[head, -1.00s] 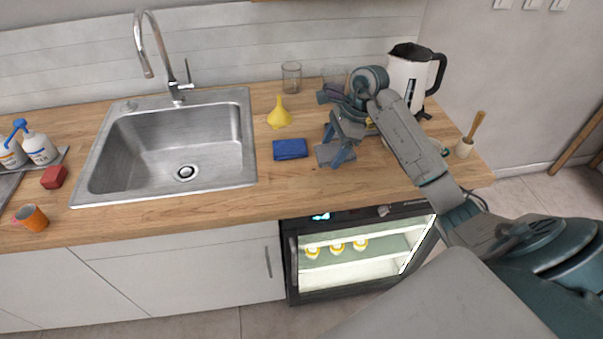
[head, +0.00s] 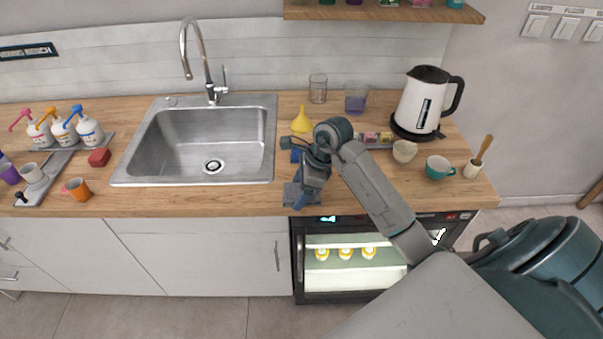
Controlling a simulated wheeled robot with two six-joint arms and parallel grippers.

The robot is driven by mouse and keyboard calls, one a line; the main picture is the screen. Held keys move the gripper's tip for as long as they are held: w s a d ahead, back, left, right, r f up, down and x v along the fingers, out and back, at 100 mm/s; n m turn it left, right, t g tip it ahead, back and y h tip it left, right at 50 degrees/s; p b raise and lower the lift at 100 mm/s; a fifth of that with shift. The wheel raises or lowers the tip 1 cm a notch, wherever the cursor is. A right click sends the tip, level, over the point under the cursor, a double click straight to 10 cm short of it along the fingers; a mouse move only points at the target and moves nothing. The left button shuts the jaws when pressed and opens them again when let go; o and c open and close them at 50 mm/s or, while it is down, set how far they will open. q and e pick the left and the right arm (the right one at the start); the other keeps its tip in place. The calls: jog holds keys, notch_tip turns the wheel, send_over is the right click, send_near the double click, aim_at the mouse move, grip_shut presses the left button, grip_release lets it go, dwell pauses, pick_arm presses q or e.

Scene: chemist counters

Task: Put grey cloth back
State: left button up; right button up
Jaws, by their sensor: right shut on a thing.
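The grey cloth (head: 289,196) is a small dark grey square near the front edge of the wooden counter, above the lit cabinet. My right gripper (head: 302,195) is shut on it from above and hides its middle. I cannot tell if the cloth touches the counter or hangs just above it. A blue cloth (head: 296,155) lies behind, mostly hidden by my right wrist. My left gripper is not in view.
A yellow funnel (head: 301,121), a glass (head: 318,88) and a beaker (head: 356,98) stand behind. The kettle (head: 424,100), a pale bowl (head: 404,151) and a teal cup (head: 438,168) are to the right. The sink (head: 200,140) opens to the left.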

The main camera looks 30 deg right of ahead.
jog(key=w+d+p, duration=0.1)
jog(key=w+d, duration=0.1)
jog(key=w+d+p, duration=0.1)
jog(key=w+d, duration=0.1)
jog(key=w, duration=0.1)
jog(key=shift+w+f, duration=0.1)
jog(key=shift+f, duration=0.05)
jog(key=shift+w+d+f, duration=0.1)
jog(key=shift+w+d, duration=0.1)
jog(key=shift+f+p, duration=0.25)
jog(key=shift+p, duration=0.3)
notch_tip(320, 180, down, 3)
jog(key=shift+r+p, duration=0.1)
jog(key=shift+p, duration=0.9)
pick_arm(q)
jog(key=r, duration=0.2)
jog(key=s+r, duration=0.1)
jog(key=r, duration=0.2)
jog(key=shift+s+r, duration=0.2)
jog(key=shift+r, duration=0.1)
pick_arm(e)
jog(key=shift+f, duration=0.2)
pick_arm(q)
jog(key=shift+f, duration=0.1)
pick_arm(e)
jog(key=shift+f, duration=0.1)
jog(key=o, duration=0.5)
jog(key=shift+b, duration=0.3)
jog(key=o, duration=0.4)
jog(key=shift+o, duration=0.2)
